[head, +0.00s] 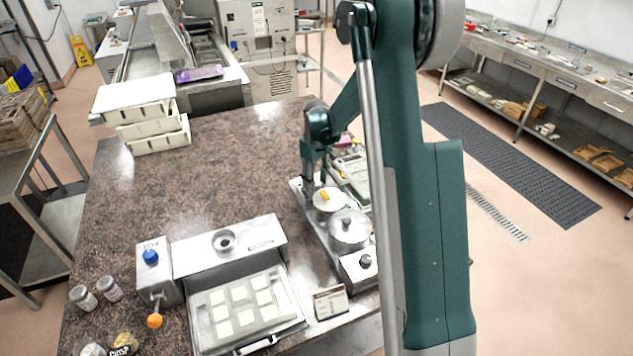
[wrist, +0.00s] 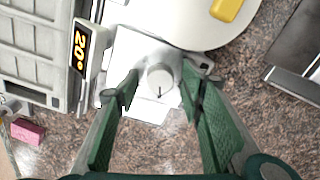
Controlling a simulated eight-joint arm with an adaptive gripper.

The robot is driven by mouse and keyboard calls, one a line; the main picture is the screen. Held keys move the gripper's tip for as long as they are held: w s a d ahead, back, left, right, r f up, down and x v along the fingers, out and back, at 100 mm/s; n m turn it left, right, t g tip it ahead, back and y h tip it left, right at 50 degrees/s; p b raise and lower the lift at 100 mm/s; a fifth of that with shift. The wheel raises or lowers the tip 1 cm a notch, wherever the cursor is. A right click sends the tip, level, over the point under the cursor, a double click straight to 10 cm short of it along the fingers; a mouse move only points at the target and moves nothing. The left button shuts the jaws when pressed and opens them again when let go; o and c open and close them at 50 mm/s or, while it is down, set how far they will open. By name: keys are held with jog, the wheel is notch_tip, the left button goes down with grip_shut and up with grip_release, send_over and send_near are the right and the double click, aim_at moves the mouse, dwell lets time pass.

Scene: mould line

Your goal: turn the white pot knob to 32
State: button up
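The white knob (wrist: 160,77) shows in the wrist view as a small round dial with a dark mark pointing toward the bottom of the picture. It sits on a white base (wrist: 138,52). My gripper (wrist: 162,88) is open, with one green finger to each side of the knob; gaps show between fingers and knob. An orange display (wrist: 79,48) beside it appears to read 20. In the head view my gripper (head: 309,183) is at the white pot (head: 328,208) with its yellow lid handle. The white knob is hidden there.
A steel pot (head: 349,232) and a dark knob (head: 366,261) are on the same unit. A tray of white squares (head: 218,331), a blue-knobbed box (head: 156,277) and stacked white moulds (head: 150,118) stand on the counter. A pink block (wrist: 27,131) lies nearby. The middle counter is clear.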

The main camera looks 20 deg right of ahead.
jog(key=c, duration=0.9)
jog(key=shift+m+b, duration=0.35)
jog(key=shift+m, duration=0.05)
jog(key=shift+f+m+b, duration=0.1)
jog(key=shift+m+b, duration=0.85)
jog(key=shift+m, duration=0.25)
jog(key=m+b, duration=0.2)
jog(key=m, duration=0.1)
jog(key=shift+m, duration=0.3)
jog(key=m+b, duration=0.1)
jog(key=m, duration=0.2)
jog(key=shift+m, duration=0.3)
jog(key=shift+m+b, duration=0.75)
jog(key=shift+m, duration=0.95)
